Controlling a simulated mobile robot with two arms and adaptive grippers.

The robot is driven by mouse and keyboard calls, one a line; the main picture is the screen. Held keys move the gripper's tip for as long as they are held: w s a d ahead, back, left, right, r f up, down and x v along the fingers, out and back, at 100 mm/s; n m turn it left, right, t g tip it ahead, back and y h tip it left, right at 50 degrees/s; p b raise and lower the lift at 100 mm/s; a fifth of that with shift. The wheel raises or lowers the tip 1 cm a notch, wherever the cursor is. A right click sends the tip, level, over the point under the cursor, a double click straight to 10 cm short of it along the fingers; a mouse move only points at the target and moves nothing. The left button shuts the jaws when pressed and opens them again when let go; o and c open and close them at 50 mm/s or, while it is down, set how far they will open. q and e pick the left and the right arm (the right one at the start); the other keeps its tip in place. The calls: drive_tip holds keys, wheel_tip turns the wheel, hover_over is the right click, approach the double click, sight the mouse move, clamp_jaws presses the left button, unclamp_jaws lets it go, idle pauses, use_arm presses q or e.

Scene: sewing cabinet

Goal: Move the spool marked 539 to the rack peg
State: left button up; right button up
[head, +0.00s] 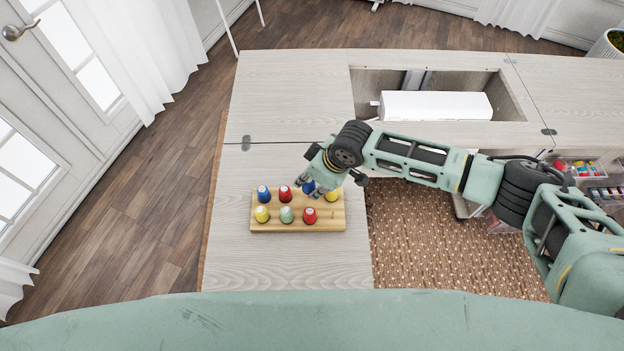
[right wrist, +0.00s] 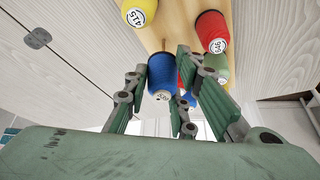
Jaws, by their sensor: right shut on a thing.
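My right gripper (head: 308,187) is over the back row of the wooden rack (head: 297,229). It is shut on a blue spool (right wrist: 161,74), which sits between its fingers in the right wrist view. The label on that spool is too small and tilted to read surely. A yellow spool marked 415 (right wrist: 138,12) and a red spool (right wrist: 212,30) with a partly legible label are close to the fingers. In the head view the gripper partly covers the held spool and the back of the rack. I cannot make out a free peg for certain. My left gripper is not in view.
Other spools stand on the rack: blue (head: 263,194), red (head: 285,194), yellow (head: 262,214), green (head: 286,215), red (head: 310,215) and yellow (head: 332,195). A white sewing machine (head: 435,105) lies in the cabinet recess. The tabletop (head: 290,270) in front of the rack is clear.

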drive_tip(key=shift+f+b, duration=0.9)
drive_tip(key=shift+f, duration=0.65)
drive_tip(key=o, duration=0.9)
drive_tip(key=shift+r, duration=0.15)
drive_tip(key=v, duration=1.1)
drive_tip(key=shift+s+d+r, duration=0.1)
drive_tip(key=shift+d+r, duration=0.1)
drive_tip(key=shift+r, duration=0.15)
